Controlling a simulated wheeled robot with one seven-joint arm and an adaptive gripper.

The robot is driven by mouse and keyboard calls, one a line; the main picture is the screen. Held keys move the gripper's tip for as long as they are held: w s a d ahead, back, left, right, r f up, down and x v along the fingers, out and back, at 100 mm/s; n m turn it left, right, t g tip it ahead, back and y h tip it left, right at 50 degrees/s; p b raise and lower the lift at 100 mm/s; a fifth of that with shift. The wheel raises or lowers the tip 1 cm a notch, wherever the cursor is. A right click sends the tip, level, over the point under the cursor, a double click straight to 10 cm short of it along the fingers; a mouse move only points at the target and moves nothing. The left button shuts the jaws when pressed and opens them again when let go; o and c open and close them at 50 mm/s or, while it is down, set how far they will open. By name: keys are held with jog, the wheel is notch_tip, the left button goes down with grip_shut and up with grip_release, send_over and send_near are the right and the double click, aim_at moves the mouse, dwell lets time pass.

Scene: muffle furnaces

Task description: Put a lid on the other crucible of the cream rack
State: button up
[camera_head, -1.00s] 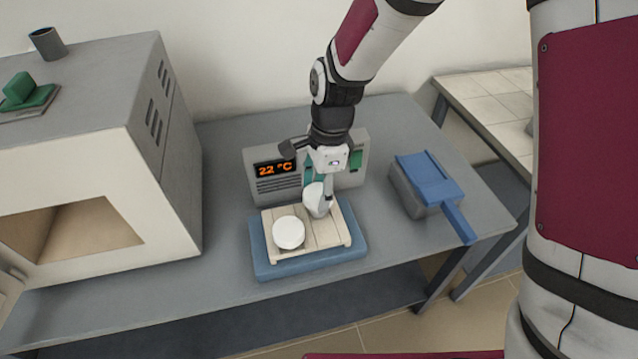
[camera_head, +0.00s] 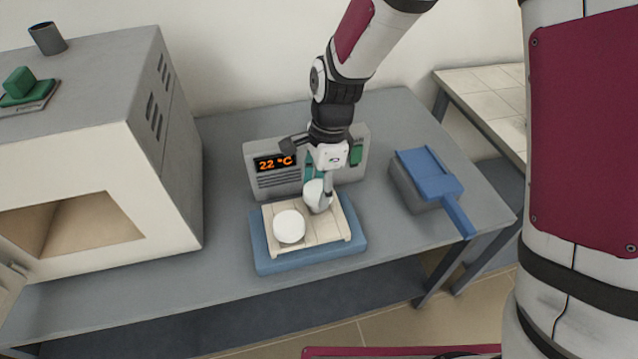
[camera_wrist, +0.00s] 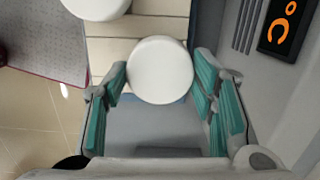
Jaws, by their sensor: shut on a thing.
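The cream rack (camera_head: 325,232) sits on a blue block in front of the display unit. One white round-topped crucible (camera_head: 290,227) stands at its front left; it shows partly at the top of the wrist view (camera_wrist: 95,5). My gripper (camera_head: 322,198) is over the rack's back right. Its teal-padded fingers are shut on a white round lid (camera_wrist: 160,70), which also shows in the head view (camera_head: 315,194). The lid looks level in the wrist view. The other crucible is hidden beneath it, and I cannot tell whether the two touch.
The display unit (camera_head: 262,183), reading 22 °C, stands close behind the rack. A grey box with a blue lid and handle (camera_head: 428,178) is at right. A large furnace (camera_head: 165,215) with an open chamber is at left.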

dwell(0.3)
jog(key=o, duration=0.9)
jog(key=shift+o, duration=0.6)
jog(key=shift+r+p, duration=1.3)
jog(key=shift+r, duration=0.25)
jog(key=shift+r+p, duration=1.55)
jog(key=shift+r, duration=0.9)
